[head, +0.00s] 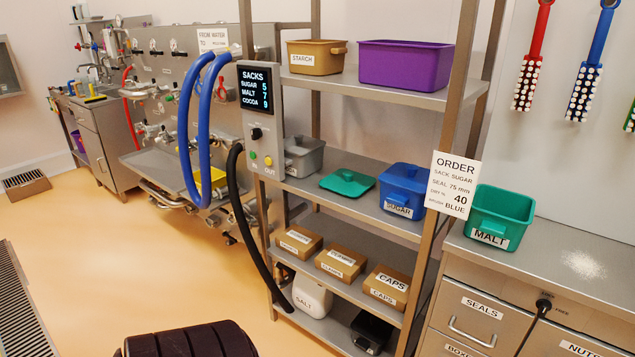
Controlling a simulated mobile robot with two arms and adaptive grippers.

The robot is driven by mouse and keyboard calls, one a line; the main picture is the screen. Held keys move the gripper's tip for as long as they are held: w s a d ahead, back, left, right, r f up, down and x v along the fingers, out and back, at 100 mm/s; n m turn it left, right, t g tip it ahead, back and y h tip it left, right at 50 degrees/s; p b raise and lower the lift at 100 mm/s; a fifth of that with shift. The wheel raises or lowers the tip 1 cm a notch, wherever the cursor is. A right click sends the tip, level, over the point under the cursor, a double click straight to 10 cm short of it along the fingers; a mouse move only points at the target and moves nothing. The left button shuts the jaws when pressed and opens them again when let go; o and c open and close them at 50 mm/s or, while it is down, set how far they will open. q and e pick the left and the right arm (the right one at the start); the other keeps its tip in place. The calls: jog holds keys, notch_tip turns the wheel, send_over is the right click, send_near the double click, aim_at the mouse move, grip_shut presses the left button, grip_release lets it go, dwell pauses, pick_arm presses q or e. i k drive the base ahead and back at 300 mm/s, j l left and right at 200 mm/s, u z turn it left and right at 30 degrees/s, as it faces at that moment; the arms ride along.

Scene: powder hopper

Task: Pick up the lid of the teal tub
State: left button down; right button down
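The teal lid (347,183) lies flat on the middle shelf of the steel rack, with a small knob on top. It is between a grey tub on its left and a blue tub on its right. The teal tub (500,218), labelled MALT, stands uncovered on the steel counter to the right of the rack. Neither of my grippers is in view.
The grey lidded tub (304,156) and the blue lidded SUGAR tub (402,191) flank the lid. A rack post and the ORDER card (453,184) stand between the blue tub and the counter. The purple bin (405,65) is above. Open floor (130,260) lies left.

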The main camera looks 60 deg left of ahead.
aim_at(351, 184)
jog(key=u, duration=1.75)
